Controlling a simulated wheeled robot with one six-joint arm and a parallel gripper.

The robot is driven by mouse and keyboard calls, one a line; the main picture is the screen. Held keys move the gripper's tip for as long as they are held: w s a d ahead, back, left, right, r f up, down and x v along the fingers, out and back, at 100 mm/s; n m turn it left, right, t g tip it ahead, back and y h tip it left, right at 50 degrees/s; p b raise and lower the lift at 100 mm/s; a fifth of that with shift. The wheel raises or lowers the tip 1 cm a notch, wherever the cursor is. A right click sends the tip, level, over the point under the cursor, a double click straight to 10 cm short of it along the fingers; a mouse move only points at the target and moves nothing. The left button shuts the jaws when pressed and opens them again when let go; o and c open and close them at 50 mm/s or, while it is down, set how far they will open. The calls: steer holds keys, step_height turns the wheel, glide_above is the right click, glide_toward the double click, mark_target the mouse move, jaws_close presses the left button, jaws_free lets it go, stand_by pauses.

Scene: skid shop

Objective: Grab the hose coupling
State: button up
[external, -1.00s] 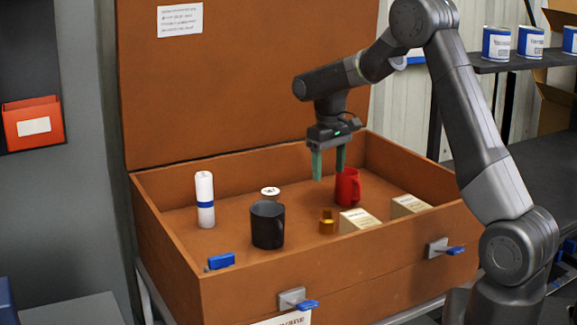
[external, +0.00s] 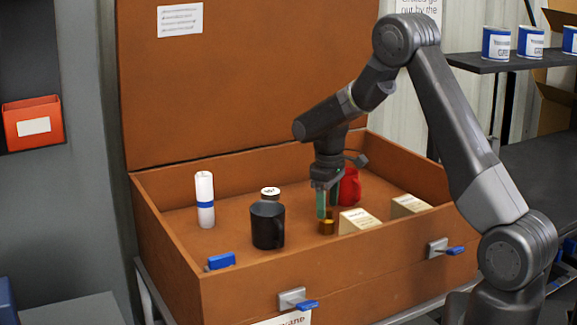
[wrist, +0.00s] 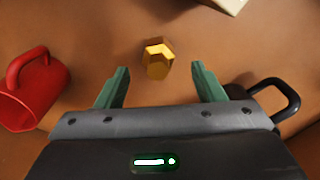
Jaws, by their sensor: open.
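The hose coupling (external: 326,227) is a small brass-coloured piece standing on the floor of the open brown case (external: 232,172). In the wrist view the coupling (wrist: 157,59) lies beyond the fingertips, between their lines and a little left of centre. My gripper (external: 327,212) points down just above the coupling, its green fingers apart. In the wrist view my gripper (wrist: 160,78) is open and nothing is between its fingers. In the external view the fingers hide the coupling's top.
A red mug (external: 350,187) stands close behind my gripper. A black mug (external: 267,225) is to the left. Cream boxes (external: 357,221) (external: 409,206) lie to the right. The case's front wall is near.

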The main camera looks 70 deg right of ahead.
mark_target(328, 209)
steer(key=shift+d+f+p, duration=0.1)
steer(key=shift+f+p, duration=0.45)
steer(key=shift+f, duration=2)
steer(key=c, duration=1.1)
